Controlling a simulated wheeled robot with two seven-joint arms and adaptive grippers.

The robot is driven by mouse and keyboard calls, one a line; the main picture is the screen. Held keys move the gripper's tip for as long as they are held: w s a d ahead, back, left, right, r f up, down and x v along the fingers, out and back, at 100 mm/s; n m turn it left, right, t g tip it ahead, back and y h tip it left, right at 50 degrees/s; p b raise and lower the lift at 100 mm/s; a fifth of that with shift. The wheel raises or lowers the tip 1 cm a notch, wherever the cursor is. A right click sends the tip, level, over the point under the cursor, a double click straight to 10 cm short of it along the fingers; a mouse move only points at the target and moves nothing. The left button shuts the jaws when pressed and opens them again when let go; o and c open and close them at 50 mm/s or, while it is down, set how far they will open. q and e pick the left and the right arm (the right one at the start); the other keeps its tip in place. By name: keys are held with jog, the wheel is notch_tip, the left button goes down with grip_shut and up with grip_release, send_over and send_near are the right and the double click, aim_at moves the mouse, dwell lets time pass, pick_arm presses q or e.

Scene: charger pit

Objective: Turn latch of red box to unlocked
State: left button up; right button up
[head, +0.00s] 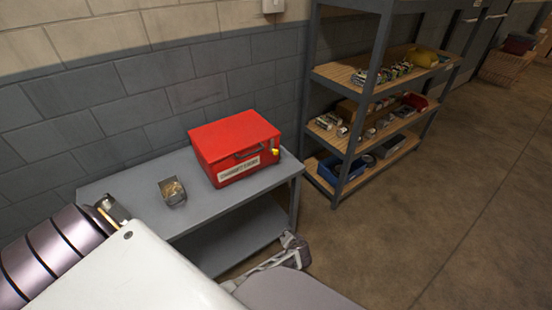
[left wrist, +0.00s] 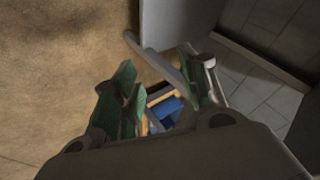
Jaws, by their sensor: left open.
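The red box (head: 235,147) stands shut on the grey table (head: 130,178), with a dark handle (head: 248,152) and a white label on its front. Its small yellow latch (head: 275,151) is at the right of the front; its setting is too small to tell. My left gripper (head: 285,255) is low in front of the table's right end, apart from the box and latch. In the left wrist view its green-padded fingers (left wrist: 160,88) are spread with nothing held between them. The box does not clearly show there. My right gripper is not in view.
A small grey container (head: 173,192) stands on the table left of the box. A shelf rack (head: 345,150) with several bins and goods stands to the right. A block wall (head: 100,110) is behind the table. The floor (head: 430,200) at right is clear.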

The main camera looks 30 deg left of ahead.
pick_arm(q)
jog(key=w+a+r+n+t+y+b, duration=0.1)
jog(key=w+r+n+y+b, duration=0.15)
jog(key=w+r+b, duration=0.4)
jog(key=w+a+r+n+t+y+b, duration=0.1)
jog(key=w+r+n+t+y, duration=0.2)
jog(key=r, duration=0.6)
notch_tip(320, 180, up, 10)
jog(key=w+n+g+y+b, duration=0.1)
jog(key=w+n+y+b, duration=0.1)
jog(key=n+y+b, duration=0.15)
jog(key=n+g+y+b, duration=0.2)
jog(key=n+b, duration=0.2)
jog(key=n, duration=0.1)
send_near(277, 153)
jog(key=v, duration=0.3)
jog(key=shift+s+d+n, duration=0.1)
jog(key=shift+s+n, duration=0.05)
jog(key=shift+n, duration=0.15)
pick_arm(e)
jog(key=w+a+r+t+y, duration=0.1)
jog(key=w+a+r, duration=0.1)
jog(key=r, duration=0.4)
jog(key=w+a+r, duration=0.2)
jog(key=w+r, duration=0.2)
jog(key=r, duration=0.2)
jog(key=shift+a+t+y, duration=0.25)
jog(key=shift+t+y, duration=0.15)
